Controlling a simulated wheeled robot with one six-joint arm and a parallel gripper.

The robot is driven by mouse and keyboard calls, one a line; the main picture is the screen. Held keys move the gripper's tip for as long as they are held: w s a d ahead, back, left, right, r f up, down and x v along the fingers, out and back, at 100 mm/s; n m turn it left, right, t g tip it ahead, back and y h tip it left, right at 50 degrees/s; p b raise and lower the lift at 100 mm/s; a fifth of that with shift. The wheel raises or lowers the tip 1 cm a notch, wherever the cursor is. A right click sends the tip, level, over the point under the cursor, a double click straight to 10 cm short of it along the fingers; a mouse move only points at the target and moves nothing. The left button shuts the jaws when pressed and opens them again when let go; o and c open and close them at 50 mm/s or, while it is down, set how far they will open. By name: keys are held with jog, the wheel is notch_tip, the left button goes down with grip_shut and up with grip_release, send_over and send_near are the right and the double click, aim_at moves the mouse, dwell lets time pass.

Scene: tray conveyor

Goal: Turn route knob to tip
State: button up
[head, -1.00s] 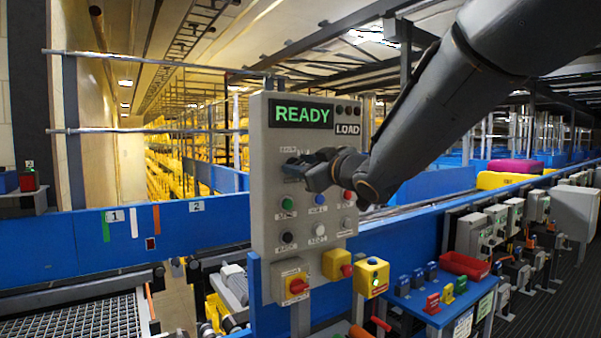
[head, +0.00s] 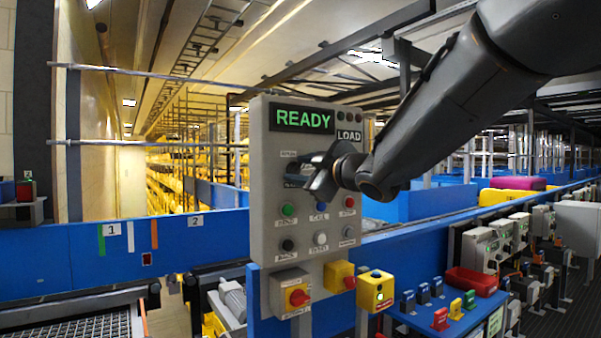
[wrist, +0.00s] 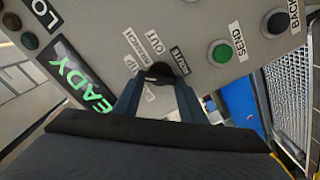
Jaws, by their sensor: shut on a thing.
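The grey control panel (head: 262,235) stands in the middle of the head view, with its screen (head: 302,118) reading READY in green. The black route knob (wrist: 160,70) is on the panel face in the wrist view, beside a black ROUTE label (wrist: 179,61). Several white position labels, one reading OUT (wrist: 154,41), lie around it. My gripper (wrist: 157,80) is shut on the knob, a finger on each side. A small pale mark shows on the knob; its exact setting is hard to read. In the head view my gripper (head: 301,175) hides the knob.
A green SEND button (wrist: 221,53) and a dark button (wrist: 277,22) are close to my gripper. A red-and-yellow stop knob (head: 299,297) and a yellow box (head: 376,291) are below.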

jog(key=o, duration=1.1)
jog(key=shift+c, duration=0.2)
jog(key=v, duration=0.8)
jog(key=shift+b, duration=0.4)
jog(key=shift+w, duration=0.15)
